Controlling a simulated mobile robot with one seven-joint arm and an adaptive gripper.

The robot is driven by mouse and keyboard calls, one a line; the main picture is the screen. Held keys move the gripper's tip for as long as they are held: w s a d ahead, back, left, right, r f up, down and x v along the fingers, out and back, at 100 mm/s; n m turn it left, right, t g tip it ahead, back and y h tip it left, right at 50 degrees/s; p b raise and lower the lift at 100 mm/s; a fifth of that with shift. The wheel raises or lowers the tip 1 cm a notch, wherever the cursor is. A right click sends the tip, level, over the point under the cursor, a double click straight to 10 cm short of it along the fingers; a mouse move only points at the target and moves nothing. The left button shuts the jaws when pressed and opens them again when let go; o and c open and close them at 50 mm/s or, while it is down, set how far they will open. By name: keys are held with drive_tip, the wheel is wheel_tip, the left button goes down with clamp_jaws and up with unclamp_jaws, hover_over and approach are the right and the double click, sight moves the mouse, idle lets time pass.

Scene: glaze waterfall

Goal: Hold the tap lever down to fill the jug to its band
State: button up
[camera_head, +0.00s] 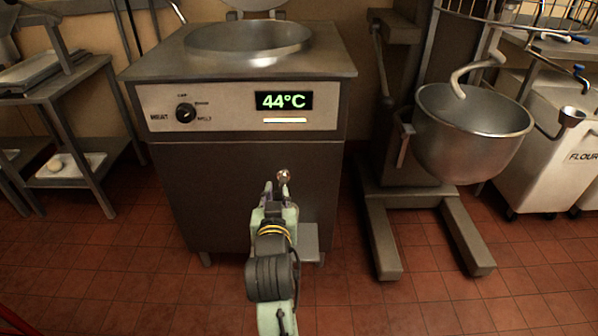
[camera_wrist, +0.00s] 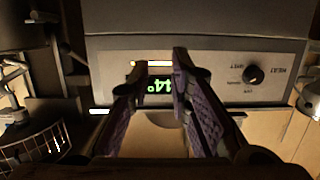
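A small shiny ball-ended knob (camera_head: 284,176) shows in the head view against the dark cabinet front, just beyond my gripper; I cannot tell whether it is the tap lever. My gripper (camera_head: 278,194) is in front of the cabinet, below its control panel. In the wrist view, which is upside down, my gripper (camera_wrist: 164,66) has its two purple-padded fingers apart, with nothing visible held between them. I cannot see the jug or its band in either view. My arm hides part of the cabinet's lower front.
The steel kettle cabinet (camera_head: 200,190) has a heat dial (camera_head: 186,112) and a green display (camera_head: 284,101) reading 44°C. A grey ledge (camera_head: 309,240) juts out low beside my arm. A mixer bowl (camera_head: 473,133) stands right, a rack (camera_head: 70,100) left. The tiled floor is clear.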

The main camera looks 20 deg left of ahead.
drive_tip(key=shift+d+f, duration=0.35)
drive_tip(key=shift+c, duration=0.6)
drive_tip(key=shift+s+f, duration=0.1)
clamp_jaws()
drive_tip(key=w+a+f+p, duration=0.1)
drive_tip(key=w+a+f, duration=0.1)
drive_tip(key=w+f, duration=0.4)
drive_tip(key=x, duration=0.3)
drive_tip(key=shift+w+d+p, duration=0.2)
drive_tip(key=shift+w+p, duration=0.1)
drive_tip(key=shift+p, duration=0.05)
